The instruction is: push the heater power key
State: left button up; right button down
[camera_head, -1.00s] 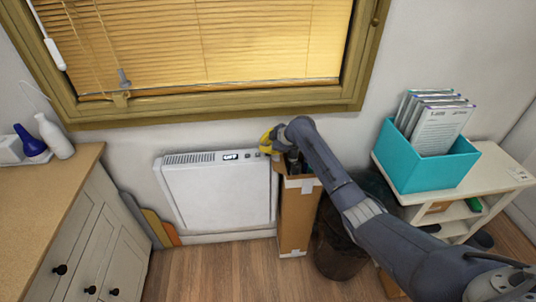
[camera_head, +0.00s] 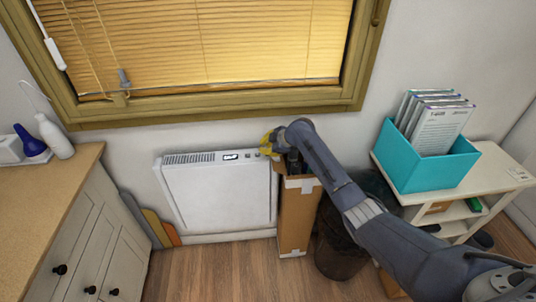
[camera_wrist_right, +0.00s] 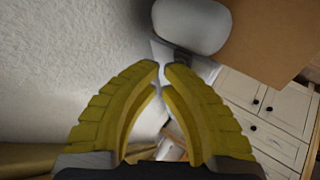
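The heater (camera_head: 220,195) is a white panel against the wall under the window. Its top edge carries a small lit display (camera_head: 230,156) and, to the right of it, small dark keys (camera_head: 248,155). My right gripper (camera_head: 267,144) is at the heater's top right corner, its yellow fingers by the right end of the key strip. Whether they touch a key cannot be told. In the right wrist view its fingertips (camera_wrist_right: 162,68) are drawn together with a narrow gap and nothing held between them. My left gripper is not in view.
A tall cardboard box (camera_head: 296,215) stands right beside the heater, under my right forearm. A dark bin (camera_head: 340,250) is to its right. A white shelf (camera_head: 500,178) holds a teal file box (camera_head: 425,165). A wooden-topped cabinet (camera_head: 40,185) is on the left.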

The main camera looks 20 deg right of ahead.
jog(key=shift+f, duration=0.15)
jog(key=shift+r, duration=0.65)
jog(key=shift+r, duration=2.95)
